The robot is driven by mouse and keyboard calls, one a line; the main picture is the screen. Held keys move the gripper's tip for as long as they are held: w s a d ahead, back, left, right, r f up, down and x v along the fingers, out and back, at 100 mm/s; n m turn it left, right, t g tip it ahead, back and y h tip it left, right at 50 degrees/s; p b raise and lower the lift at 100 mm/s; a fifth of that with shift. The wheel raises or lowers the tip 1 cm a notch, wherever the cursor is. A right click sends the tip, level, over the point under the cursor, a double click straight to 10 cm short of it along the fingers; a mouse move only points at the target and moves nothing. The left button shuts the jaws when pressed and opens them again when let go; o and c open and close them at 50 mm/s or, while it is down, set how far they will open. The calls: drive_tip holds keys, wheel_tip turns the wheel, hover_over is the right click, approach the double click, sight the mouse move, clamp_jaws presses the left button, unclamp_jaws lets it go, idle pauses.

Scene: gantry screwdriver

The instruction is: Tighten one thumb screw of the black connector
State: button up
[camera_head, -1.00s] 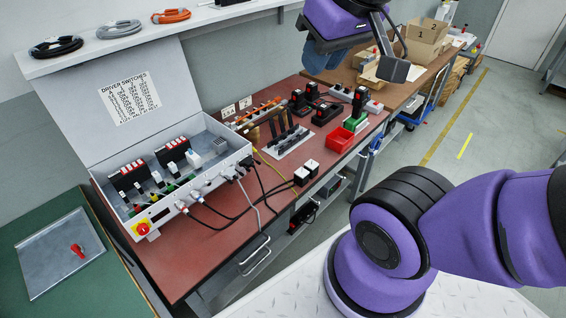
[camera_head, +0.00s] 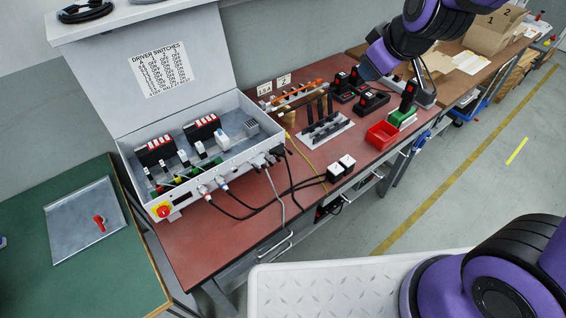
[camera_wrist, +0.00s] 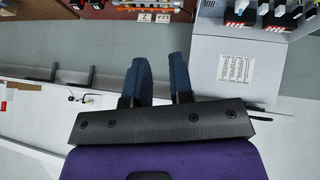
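The grey control box (camera_head: 247,112) stands open on the red bench at the centre left of the head view. Several connectors with cables plug into its front face. A dark connector (camera_head: 277,153) sits near the right end of that face, with a black cable below it. Its thumb screws are too small to make out. My gripper (camera_head: 367,69) is at the upper right of the head view, well away from the connector. In the wrist view, my gripper (camera_wrist: 160,64) shows two blue fingers apart with nothing between them. The connector cannot be made out there.
A shelf (camera_head: 140,15) overhangs the back left.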

drive_tip(key=w+a+f+n+t+h, duration=0.1)
drive_tip(key=w+a+f+n, duration=0.2)
drive_tip(key=f, duration=0.3)
drive_tip(key=w+a+f+n, duration=0.2)
drive_tip(key=a+f, duration=0.1)
drive_tip(key=f, duration=0.3)
drive_tip(key=n+t+y, duration=0.7)
drive_tip(key=n+y, duration=0.2)
drive_tip(key=n, duration=2.3)
approach(278, 160)
drive_tip(key=x, duration=0.8)
drive_tip(key=shift+w+f, duration=0.2)
drive_tip(key=shift+w, duration=0.1)
drive_tip(key=shift+c, duration=0.4)
clamp_jaws()
